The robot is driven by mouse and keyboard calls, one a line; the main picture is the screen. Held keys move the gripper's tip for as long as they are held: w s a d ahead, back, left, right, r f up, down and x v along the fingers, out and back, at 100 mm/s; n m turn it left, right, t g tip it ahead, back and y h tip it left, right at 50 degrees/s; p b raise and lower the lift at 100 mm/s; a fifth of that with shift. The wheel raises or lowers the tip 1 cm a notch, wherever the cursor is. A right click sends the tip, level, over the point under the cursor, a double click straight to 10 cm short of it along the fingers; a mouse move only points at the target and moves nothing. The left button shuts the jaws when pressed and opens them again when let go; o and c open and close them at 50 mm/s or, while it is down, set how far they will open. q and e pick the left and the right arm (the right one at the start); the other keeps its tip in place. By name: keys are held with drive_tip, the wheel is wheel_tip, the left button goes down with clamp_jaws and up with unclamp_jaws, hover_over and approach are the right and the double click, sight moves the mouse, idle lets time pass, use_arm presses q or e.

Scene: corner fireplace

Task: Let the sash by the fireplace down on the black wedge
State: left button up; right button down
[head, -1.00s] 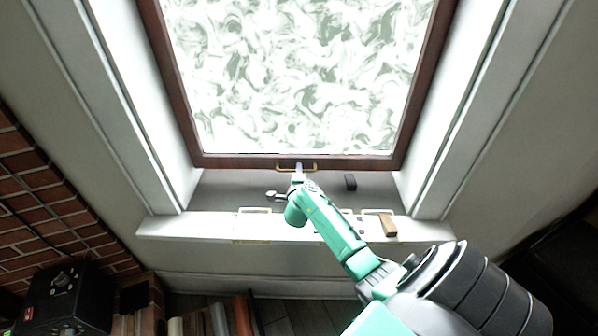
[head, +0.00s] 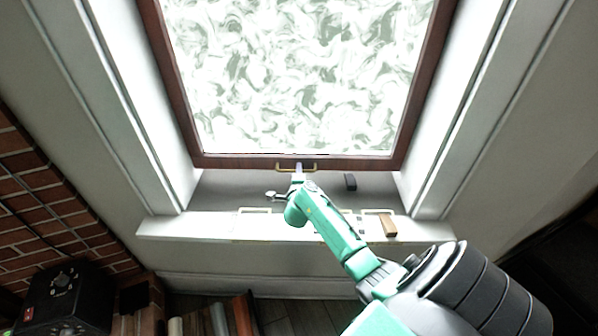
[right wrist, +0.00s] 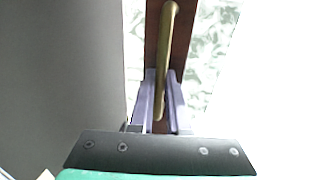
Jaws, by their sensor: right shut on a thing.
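The sash (head: 218,162) is a red-brown wooden frame around mottled pale glass. It stands raised, with a grey gap between its bottom rail and the sill. A brass handle (head: 283,168) is on the bottom rail. My right gripper (head: 298,170) is shut on this handle. In the right wrist view the purple fingers (right wrist: 160,105) lie on both sides of the brass bar (right wrist: 168,50). The black wedge (head: 350,182) lies below the rail, right of my gripper, and looks apart from the rail. My left gripper is not in view.
A white sill (head: 190,227) runs along the front. A brown wooden block (head: 388,225) lies on it at the right. A small silvery latch-like piece (head: 276,195) is left of my right wrist. A brick wall (head: 40,190) and a black box (head: 65,297) stand at lower left.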

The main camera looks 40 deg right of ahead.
idle(0.4)
wheel_tip(320, 180, down, 4)
drive_tip(key=shift+s+a+f+b, duration=0.15)
drive_tip(key=shift+f+b, duration=0.1)
drive_tip(key=shift+b, duration=1)
drive_tip(key=shift+f, duration=0.15)
drive_tip(key=c, duration=0.9)
unclamp_jaws()
drive_tip(key=shift+r, duration=0.2)
